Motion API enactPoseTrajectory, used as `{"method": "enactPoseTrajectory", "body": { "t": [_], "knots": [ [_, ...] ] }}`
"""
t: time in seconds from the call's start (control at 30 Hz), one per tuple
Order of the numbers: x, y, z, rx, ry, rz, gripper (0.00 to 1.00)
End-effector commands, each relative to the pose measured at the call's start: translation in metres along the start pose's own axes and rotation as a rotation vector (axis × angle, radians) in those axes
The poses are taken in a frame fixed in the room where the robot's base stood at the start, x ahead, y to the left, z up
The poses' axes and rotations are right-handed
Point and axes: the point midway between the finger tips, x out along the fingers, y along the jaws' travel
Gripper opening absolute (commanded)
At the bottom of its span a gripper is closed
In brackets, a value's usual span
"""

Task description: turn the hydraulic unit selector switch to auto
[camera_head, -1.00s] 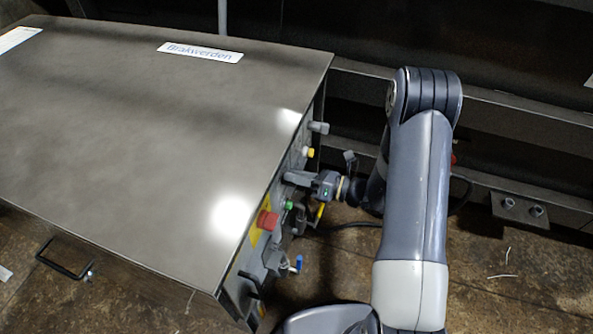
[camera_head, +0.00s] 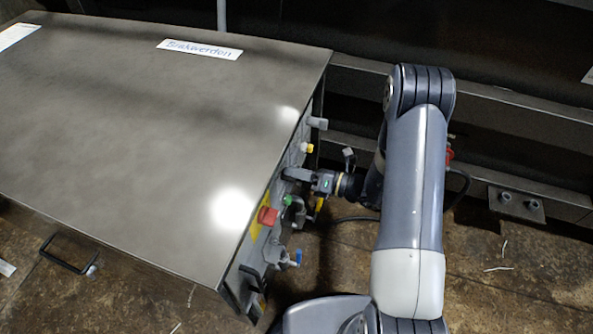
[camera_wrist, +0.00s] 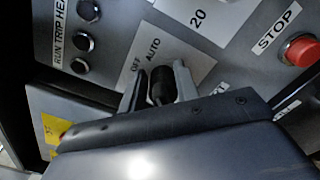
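The black selector switch (camera_wrist: 162,86) sits on a grey panel in the wrist view, below the labels OFF and AUTO. Its knob stands near the AUTO label; its exact pointing is hard to read. My gripper (camera_wrist: 160,90) has one finger on each side of the knob, very close to it. I cannot tell whether both fingers touch it. In the head view my gripper (camera_head: 298,175) is at the control panel on the cabinet's right side, and its fingers hide the switch there.
A red STOP button (camera_wrist: 302,50) is right of the switch. Black RUN, TRIP and HEAT fittings (camera_wrist: 83,42) are at upper left. In the head view, a red button (camera_head: 267,216) and a blue-handled part (camera_head: 298,257) stick out nearby.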

Motion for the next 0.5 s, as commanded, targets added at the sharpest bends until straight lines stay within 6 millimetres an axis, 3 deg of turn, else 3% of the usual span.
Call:
{"method": "enactPoseTrajectory", "body": {
  "t": [0.33, 0.5],
  "knots": [
    [-0.003, 0.000, 0.001, -0.002, -0.002, 0.000, 0.34],
    [-0.023, -0.001, 0.002, -0.001, -0.005, -0.003, 0.34]
  ]
}}
